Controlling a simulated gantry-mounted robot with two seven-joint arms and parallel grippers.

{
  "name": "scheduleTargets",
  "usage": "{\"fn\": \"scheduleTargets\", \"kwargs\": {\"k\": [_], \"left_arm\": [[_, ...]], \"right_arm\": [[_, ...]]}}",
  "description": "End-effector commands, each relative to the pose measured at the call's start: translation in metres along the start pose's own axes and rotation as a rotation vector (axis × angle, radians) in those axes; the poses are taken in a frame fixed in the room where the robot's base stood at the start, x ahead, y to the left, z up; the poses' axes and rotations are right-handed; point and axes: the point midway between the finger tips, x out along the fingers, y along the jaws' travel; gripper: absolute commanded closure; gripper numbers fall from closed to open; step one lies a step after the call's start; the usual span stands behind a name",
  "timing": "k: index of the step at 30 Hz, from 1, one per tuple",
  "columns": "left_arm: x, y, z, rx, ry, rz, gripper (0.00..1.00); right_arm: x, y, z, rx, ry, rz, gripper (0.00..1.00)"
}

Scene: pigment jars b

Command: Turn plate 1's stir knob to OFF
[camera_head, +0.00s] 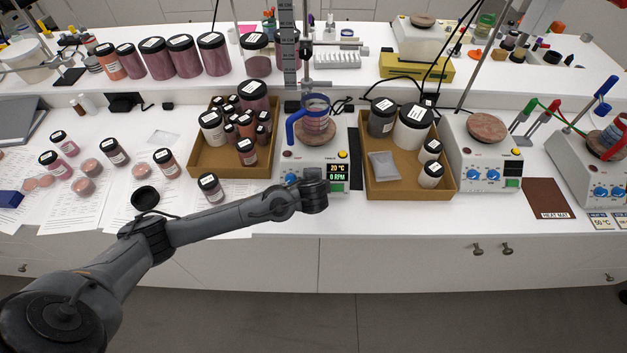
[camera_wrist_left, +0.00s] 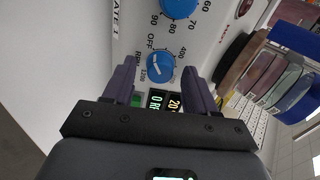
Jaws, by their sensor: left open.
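Plate 1 (camera_head: 318,157) is a white hot-plate stirrer in the middle of the bench. Its display (camera_head: 338,178) reads 20 °C and 0 RPM. My left gripper (camera_head: 318,196) is at its front panel in the head view, where the arm's end hides the stir knob. In the left wrist view, the blue stir knob (camera_wrist_left: 160,66) shows between the open fingertips of the left gripper (camera_wrist_left: 158,76). I cannot tell whether the fingers reach around it. The knob's white mark appears to lean toward OFF. Another blue knob (camera_wrist_left: 178,6) lies beyond. My right gripper is not in view.
A beaker (camera_head: 316,118) with a blue handle stands on plate 1. Cardboard trays with jars flank it: the left tray (camera_head: 205,167) and the right tray (camera_head: 395,190). Another stirrer (camera_head: 485,155) stands to the right. The bench's front edge runs just below the arm.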

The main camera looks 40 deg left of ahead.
Motion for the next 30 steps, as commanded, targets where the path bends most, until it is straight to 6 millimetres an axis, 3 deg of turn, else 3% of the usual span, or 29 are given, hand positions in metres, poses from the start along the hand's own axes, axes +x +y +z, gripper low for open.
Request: {"fn": "scheduleTargets", "kwargs": {"k": [18,30], "left_arm": [[-0.090,0.000,0.000,0.000,0.002,0.000,0.43],[-0.105,0.000,0.000,-0.001,0.000,0.000,0.43]], "right_arm": [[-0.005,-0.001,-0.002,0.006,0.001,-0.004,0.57],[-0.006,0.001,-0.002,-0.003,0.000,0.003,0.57]]}}
